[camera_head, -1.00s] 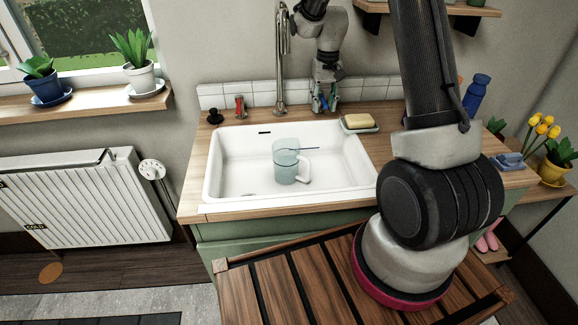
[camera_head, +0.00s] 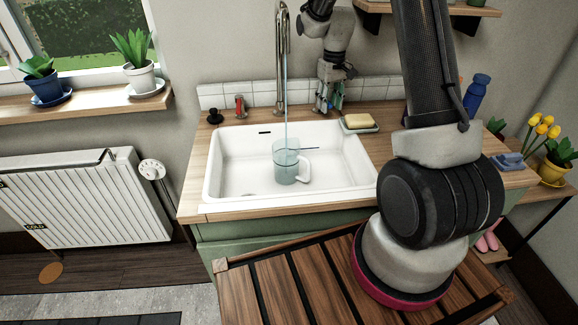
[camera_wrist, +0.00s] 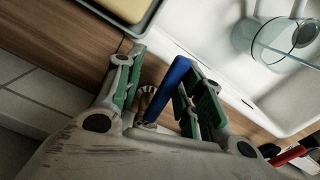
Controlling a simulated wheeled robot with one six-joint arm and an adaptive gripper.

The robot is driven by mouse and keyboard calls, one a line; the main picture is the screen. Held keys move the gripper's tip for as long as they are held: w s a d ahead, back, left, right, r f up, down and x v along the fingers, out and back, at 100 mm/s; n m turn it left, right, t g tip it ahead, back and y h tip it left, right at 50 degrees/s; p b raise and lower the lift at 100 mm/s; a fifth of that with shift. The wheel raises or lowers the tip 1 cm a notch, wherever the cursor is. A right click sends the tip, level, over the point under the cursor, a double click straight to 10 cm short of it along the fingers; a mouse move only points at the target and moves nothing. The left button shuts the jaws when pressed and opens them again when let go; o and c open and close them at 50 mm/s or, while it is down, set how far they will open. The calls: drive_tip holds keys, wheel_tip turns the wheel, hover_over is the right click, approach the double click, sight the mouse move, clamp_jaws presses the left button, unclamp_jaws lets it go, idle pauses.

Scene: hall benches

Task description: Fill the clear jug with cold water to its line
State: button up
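The clear jug (camera_head: 285,165) stands upright in the white sink, its handle to the right. A thin dark line (camera_head: 308,149) shows at its upper part; I cannot tell the water level. A thin stream of water (camera_head: 286,105) falls from the tall tap spout (camera_head: 281,60) into the jug. My gripper (camera_head: 328,100) is behind the sink, right of the spout. In the wrist view my gripper (camera_wrist: 162,90) is open, its green-padded fingers either side of the blue tap lever (camera_wrist: 168,88), the right finger closest to it. The jug also shows in the wrist view (camera_wrist: 270,45).
A red tap lever (camera_head: 240,105) and a black knob (camera_head: 214,116) stand behind the sink (camera_head: 215,180) on the left. A yellow sponge (camera_head: 358,121) lies on a dish to the right. A blue bottle (camera_head: 477,93) stands further right.

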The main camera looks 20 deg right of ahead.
drive_tip(key=d+n, duration=0.1)
drive_tip(key=n, duration=0.2)
drive_tip(key=shift+w+d, duration=0.25)
drive_tip(key=shift+d, duration=0.15)
drive_tip(key=shift+s+a+m, duration=0.2)
drive_tip(key=shift+a+m, duration=0.65)
drive_tip(key=shift+m, duration=0.65)
idle(5.8)
